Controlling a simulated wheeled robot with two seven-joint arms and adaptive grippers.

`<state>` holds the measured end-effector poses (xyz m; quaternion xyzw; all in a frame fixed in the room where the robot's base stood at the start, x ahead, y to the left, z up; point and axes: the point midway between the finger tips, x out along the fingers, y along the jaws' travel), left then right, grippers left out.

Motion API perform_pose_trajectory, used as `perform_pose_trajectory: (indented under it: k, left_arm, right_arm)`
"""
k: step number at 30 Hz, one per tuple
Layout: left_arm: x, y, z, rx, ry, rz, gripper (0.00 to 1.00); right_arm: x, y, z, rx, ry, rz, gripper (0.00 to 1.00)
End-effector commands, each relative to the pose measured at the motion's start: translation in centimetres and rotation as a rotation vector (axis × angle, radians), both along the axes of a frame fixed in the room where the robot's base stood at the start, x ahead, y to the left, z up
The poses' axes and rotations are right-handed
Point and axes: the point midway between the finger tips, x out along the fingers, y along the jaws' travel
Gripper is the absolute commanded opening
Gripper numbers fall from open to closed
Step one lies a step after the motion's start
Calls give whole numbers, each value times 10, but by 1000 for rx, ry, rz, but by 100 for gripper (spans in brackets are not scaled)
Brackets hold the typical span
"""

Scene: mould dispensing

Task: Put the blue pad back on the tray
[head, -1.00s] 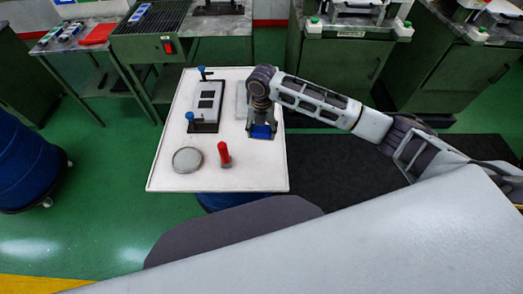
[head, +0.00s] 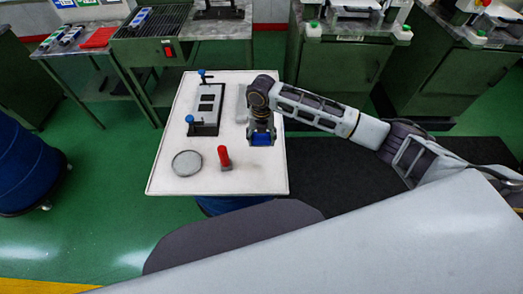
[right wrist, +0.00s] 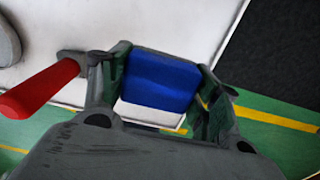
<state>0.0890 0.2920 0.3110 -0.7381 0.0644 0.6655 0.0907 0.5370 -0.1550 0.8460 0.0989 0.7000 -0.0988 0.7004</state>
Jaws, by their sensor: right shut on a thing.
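The blue pad (head: 261,140) is in my right gripper (head: 261,137), over the right part of the white tabletop in the head view. In the right wrist view the blue pad (right wrist: 160,80) sits between the two fingers of the right gripper (right wrist: 160,95), with a white part below the blue. The gripper is shut on it. I cannot tell whether the pad touches the surface. The white tray-like top (head: 215,184) carries several other items. My left gripper is not in view.
A red-handled tool (head: 224,157) stands just left of the gripper. A round grey dish (head: 187,163) lies further left. A dark fixture with blue knobs (head: 205,115) and a pale block (head: 241,105) are behind. The top's front right corner is clear.

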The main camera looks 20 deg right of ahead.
Motion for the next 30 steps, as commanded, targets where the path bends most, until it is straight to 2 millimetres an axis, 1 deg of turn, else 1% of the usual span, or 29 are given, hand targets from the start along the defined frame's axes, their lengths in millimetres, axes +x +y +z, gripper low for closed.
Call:
perform_pose_trajectory:
  k: [1, 3, 6, 9, 22, 26, 30]
  left_arm:
    - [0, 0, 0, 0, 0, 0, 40]
    - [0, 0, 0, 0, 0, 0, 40]
    - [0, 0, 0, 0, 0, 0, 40]
    - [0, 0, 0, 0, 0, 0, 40]
    - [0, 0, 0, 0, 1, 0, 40]
    - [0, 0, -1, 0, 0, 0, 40]
    - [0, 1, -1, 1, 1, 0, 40]
  right_arm:
    - [-1, 0, -8, -1, 4, -1, 36]
    - [-1, 0, -18, 1, 3, 0, 36]
    - [-1, 0, -30, 0, 2, 1, 36]
    - [-1, 1, -38, 1, 2, 1, 36]
    - [0, 0, -42, 0, 1, 0, 36]
    - [-1, 0, -52, 0, 1, 0, 36]
    - [0, 0, -67, -1, 1, -1, 36]
